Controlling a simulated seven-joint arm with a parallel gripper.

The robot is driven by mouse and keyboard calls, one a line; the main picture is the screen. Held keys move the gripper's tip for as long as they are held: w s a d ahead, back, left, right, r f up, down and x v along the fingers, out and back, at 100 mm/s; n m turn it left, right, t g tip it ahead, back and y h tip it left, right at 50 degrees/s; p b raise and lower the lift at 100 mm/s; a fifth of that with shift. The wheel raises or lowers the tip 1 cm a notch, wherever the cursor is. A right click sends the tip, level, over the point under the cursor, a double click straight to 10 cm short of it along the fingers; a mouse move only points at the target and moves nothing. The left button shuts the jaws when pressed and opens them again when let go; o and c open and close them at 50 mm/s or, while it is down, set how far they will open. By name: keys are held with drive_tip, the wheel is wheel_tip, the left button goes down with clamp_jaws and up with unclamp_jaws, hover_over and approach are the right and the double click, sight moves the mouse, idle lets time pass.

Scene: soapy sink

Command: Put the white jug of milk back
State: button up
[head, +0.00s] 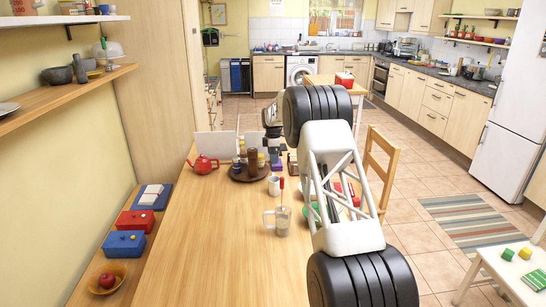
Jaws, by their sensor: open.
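A small white jug (274,187) stands upright on the wooden table, just in front of a round brown tray. I cannot see what is in it. My gripper (272,156) is small in the view, at the end of my arm, which reaches over the table from the right. It is open, appears empty, and shows above and behind the white jug, apart from it. Its fingertips are hard to make out against the jars behind.
A clear glass jug (281,222) stands nearer, with a red-topped stick beside or in it. The tray (238,177) holds jars and bottles. A red teapot (203,164) stands left of it. My arm hides part of the right side. The near-left tabletop (215,245) is clear.

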idle(0.4)
drive_tip(key=s+d+r+m, duration=0.3)
drive_tip(key=s+r+m, duration=0.1)
drive_tip(key=s+r, duration=1.25)
drive_tip(key=s+d+r+m+t, duration=0.1)
drive_tip(key=s+r+m, duration=0.1)
drive_tip(key=s+r, duration=0.35)
drive_tip(key=s+r+m, duration=0.1)
drive_tip(key=s+r, duration=0.1)
drive_tip(key=s, duration=0.7)
drive_tip(key=s+d+r+m+t, duration=0.1)
drive_tip(key=s+r+m, duration=0.15)
drive_tip(key=s, duration=0.45)
drive_tip(key=s+d+r+m, duration=0.2)
drive_tip(key=s+m, duration=0.2)
drive_tip(key=s, duration=1.7)
drive_tip(key=s+f+m, duration=0.2)
drive_tip(key=s+f, duration=0.2)
drive_tip(key=s, duration=0.8)
drive_tip(key=s+f+m+t, duration=0.1)
drive_tip(key=s+f+m, duration=0.2)
drive_tip(key=s, duration=0.9)
drive_tip(key=shift+d+f, duration=0.35)
drive_tip(key=shift+f, duration=0.35)
